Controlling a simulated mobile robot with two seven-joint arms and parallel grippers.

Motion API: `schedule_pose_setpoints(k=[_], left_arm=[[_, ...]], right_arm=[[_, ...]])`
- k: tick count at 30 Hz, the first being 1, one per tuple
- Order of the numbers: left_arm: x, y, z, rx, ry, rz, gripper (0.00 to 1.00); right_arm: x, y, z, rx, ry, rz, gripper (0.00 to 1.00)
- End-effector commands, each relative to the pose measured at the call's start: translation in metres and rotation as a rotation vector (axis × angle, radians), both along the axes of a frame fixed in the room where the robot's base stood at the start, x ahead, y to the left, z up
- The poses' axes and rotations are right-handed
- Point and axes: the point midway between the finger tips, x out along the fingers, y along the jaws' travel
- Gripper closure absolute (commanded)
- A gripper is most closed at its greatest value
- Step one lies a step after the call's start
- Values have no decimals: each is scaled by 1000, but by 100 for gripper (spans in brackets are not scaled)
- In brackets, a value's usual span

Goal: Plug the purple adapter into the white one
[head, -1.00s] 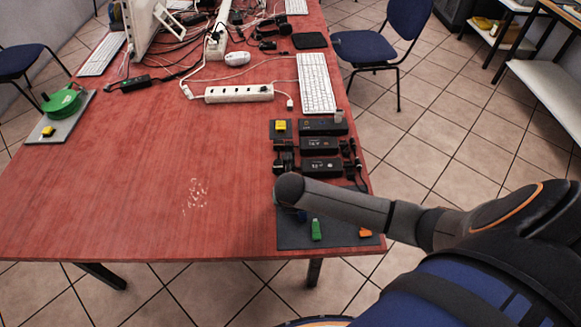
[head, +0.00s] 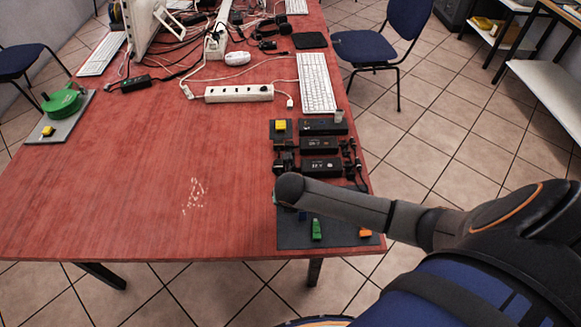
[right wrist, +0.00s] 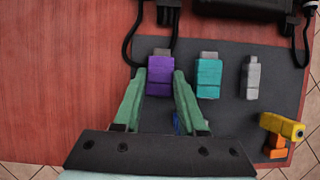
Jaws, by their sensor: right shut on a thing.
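The purple adapter (right wrist: 160,75) lies between the fingertips of my right gripper (right wrist: 160,82) in the right wrist view, its metal plug end pointing away from me. The fingers are shut on its sides, over the dark mat (right wrist: 226,128). A teal adapter (right wrist: 208,76) and a light grey one (right wrist: 251,76) lie to its right. I cannot tell whether the light grey one is the white adapter. In the head view my right arm covers the gripper and the purple adapter. My left gripper is not in view.
Black power bricks (head: 320,168) with cables stand beyond the mat. A green piece (head: 316,229) and an orange piece (head: 364,232) lie on its near part. A yellow piece (right wrist: 283,126) is at the mat's right.

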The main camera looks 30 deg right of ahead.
Motion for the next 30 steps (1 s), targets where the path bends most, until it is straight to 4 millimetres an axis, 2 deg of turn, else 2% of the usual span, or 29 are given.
schedule_pose_setpoints(k=[5, 14, 30], left_arm=[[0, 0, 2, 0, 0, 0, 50], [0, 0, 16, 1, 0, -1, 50], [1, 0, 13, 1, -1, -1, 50]], right_arm=[[0, 0, 3, 0, -1, 0, 100], [1, 0, 28, 0, -2, 0, 100], [1, 0, 67, 0, -2, 0, 100]])
